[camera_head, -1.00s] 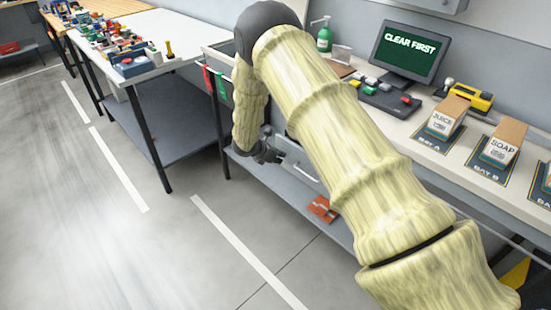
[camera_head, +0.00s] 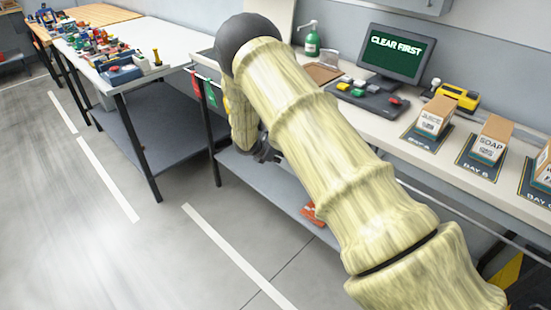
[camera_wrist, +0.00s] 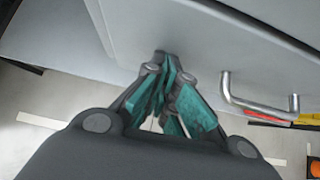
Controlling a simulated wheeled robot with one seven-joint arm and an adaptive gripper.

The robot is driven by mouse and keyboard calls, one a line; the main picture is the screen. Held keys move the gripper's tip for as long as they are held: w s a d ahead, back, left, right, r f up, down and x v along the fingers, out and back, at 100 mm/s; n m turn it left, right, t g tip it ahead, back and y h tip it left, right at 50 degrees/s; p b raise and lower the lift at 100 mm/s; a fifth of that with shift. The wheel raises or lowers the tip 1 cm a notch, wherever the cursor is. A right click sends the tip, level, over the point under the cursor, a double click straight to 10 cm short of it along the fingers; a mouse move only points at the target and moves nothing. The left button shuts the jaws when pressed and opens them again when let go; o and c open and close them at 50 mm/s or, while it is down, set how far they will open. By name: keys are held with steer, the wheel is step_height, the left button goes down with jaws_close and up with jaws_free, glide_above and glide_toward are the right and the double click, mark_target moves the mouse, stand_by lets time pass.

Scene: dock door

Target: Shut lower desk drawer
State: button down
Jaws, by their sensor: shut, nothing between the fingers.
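The grey drawer front (camera_wrist: 215,50) fills the upper part of the wrist view, with a metal bar handle (camera_wrist: 260,107) on its right side. My gripper (camera_wrist: 170,68) is shut and empty, with its tips at or very near the drawer front, left of the handle. I cannot tell if they touch. In the head view my gripper (camera_head: 268,153) is under the desk's (camera_head: 390,118) left part, and my arm hides the drawer. How far the drawer stands open cannot be told.
A red item (camera_head: 310,213) lies on the desk's lower shelf (camera_head: 275,192), partly behind my arm. A monitor (camera_head: 398,52), a green bottle (camera_head: 312,42) and boxes stand on the desk. A white workbench (camera_head: 155,45) is to the left. The floor in front is clear.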

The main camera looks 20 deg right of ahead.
steer(key=shift+w+d+r, duration=0.15)
steer(key=shift+d+r, duration=0.05)
steer(key=shift+r, duration=0.05)
steer(key=s+a+r, duration=0.5)
steer(key=a+r, duration=0.2)
steer(key=a, duration=0.4)
steer(key=s+a+f+m+g+y, duration=0.2)
steer(key=s+f+m+y, duration=0.25)
steer(key=s+f, duration=0.75)
steer(key=s+a+f+m+g+y, duration=0.25)
steer(key=s+f+m, duration=0.25)
steer(key=s+f, duration=0.7)
steer(key=s+r+m, duration=0.1)
steer(key=s+m, duration=0.5)
steer(key=s, duration=0.8)
steer(key=s+r+m+t+y, duration=0.1)
steer(key=s+m, duration=0.6)
steer(key=s, duration=0.8)
steer(key=shift+d+r+p, duration=0.25)
steer(key=shift+r+p, duration=0.15)
steer(key=shift+p, duration=0.05)
steer(key=shift+a+m, duration=0.1)
steer(key=shift+m, duration=0.15)
